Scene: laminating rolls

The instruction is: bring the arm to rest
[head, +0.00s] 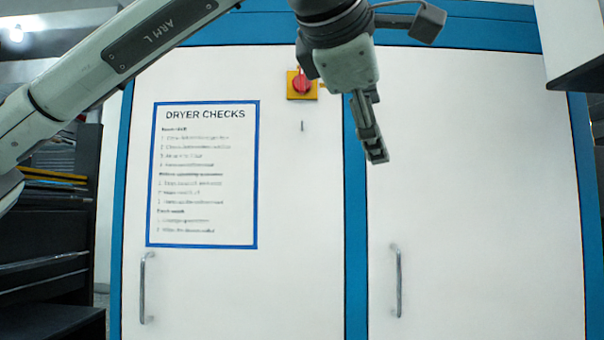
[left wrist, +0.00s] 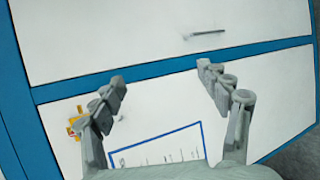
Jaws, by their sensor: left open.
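My left arm comes in from the upper left in the head view, and its left gripper (head: 375,140) hangs down in front of the white cabinet. It is seen edge-on there. In the left wrist view my left gripper (left wrist: 162,84) has its two fingers spread wide apart with nothing between them. The white cabinet (head: 470,180) with blue framing fills the background. My right gripper shows in neither view.
A red rotary switch (head: 302,83) on a yellow plate is just left of the gripper. A "DRYER CHECKS" sheet (head: 205,175) and two door handles (head: 147,288) (head: 397,280) are on the doors. Dark shelving (head: 50,260) stands at left; a grey box edge (head: 578,55) juts in upper right.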

